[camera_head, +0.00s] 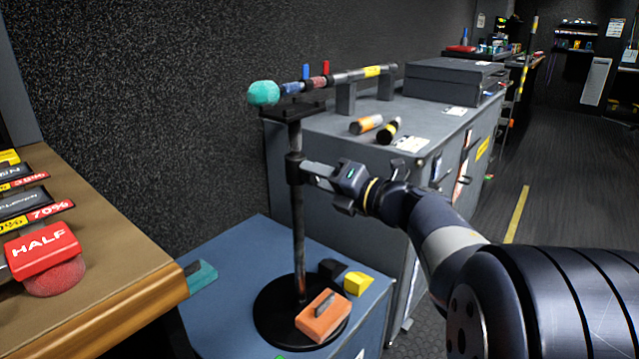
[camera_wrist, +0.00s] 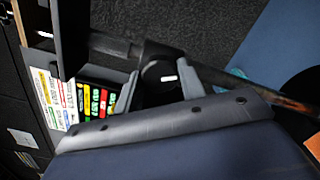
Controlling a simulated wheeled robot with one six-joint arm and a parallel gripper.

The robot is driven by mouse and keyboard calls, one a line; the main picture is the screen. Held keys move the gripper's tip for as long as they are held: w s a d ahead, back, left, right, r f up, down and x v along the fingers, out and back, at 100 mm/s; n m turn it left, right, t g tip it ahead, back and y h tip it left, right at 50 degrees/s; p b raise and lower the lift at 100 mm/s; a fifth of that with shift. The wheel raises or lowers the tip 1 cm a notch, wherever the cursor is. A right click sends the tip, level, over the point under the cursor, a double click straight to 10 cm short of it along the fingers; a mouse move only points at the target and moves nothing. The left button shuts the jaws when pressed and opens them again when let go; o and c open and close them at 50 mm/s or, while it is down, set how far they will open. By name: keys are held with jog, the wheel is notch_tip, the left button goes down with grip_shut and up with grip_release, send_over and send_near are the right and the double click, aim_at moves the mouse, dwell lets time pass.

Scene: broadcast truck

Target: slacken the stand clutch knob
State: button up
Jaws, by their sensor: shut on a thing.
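The stand is a dark pole (camera_head: 298,235) rising from a round black base (camera_head: 268,318) on a blue surface. A black clutch collar (camera_head: 294,168) sits partway up the pole. My gripper (camera_head: 312,172) reaches in from the right and is shut at the collar's right side, where its fingers hide the knob in the head view. In the wrist view, the dark round clutch knob (camera_wrist: 160,73) with a small white mark lies between the grey fingers of my gripper (camera_wrist: 162,82), which are shut on it. The pole (camera_wrist: 245,85) runs off to the right there.
A teal-tipped microphone (camera_head: 263,93) and a boom tube (camera_head: 350,76) lie across the stand top and grey cabinet (camera_head: 418,128). An orange block (camera_head: 322,317) and a yellow block (camera_head: 356,284) sit near the base. A brown counter (camera_head: 95,275) is at left.

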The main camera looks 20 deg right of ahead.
jog(key=n, duration=0.6)
jog(key=shift+f+n, duration=0.1)
jog(key=shift+n, duration=0.2)
dwell(0.5)
jog(key=o, duration=1)
jog(key=p+v, duration=0.2)
jog(key=v, duration=0.9)
jog(key=shift+p, duration=0.4)
jog(key=shift+w+a, duration=0.1)
jog(key=shift+w, duration=0.05)
